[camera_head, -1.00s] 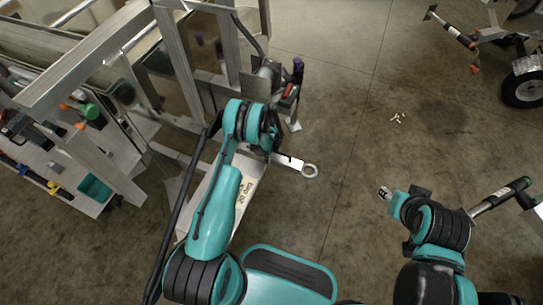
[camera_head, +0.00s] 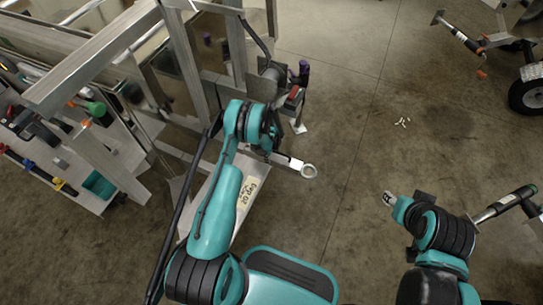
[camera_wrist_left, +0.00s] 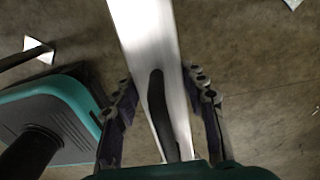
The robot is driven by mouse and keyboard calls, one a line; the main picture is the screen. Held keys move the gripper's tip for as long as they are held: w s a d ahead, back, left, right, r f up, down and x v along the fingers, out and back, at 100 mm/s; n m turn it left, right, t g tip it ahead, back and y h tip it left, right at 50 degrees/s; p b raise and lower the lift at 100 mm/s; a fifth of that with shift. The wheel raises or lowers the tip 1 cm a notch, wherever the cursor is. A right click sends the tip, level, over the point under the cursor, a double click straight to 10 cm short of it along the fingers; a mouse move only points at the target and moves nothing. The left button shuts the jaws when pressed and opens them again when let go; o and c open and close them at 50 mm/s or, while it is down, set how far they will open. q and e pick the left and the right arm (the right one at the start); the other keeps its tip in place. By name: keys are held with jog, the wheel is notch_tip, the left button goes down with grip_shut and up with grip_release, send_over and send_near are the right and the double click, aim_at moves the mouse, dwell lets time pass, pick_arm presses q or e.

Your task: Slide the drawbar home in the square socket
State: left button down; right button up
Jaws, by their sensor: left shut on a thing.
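I cannot make out the square socket.
An aluminium trailer frame (camera_head: 95,62) fills the left side, with a jack (camera_head: 288,95) near the drawbar. A tool tray (camera_head: 70,180) stands at far left. Another trailer's wheel (camera_head: 527,95) is at upper right. Concrete floor in the middle is mostly clear, with small white bits (camera_head: 402,122).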

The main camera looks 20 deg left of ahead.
pick_arm(q)
jog(key=shift+w+a, duration=0.15)
jog(key=shift+a, duration=4.15)
jog(key=c, duration=0.8)
grip_release()
notch_tip(320, 180, up, 12)
jog(key=shift+r, duration=0.1)
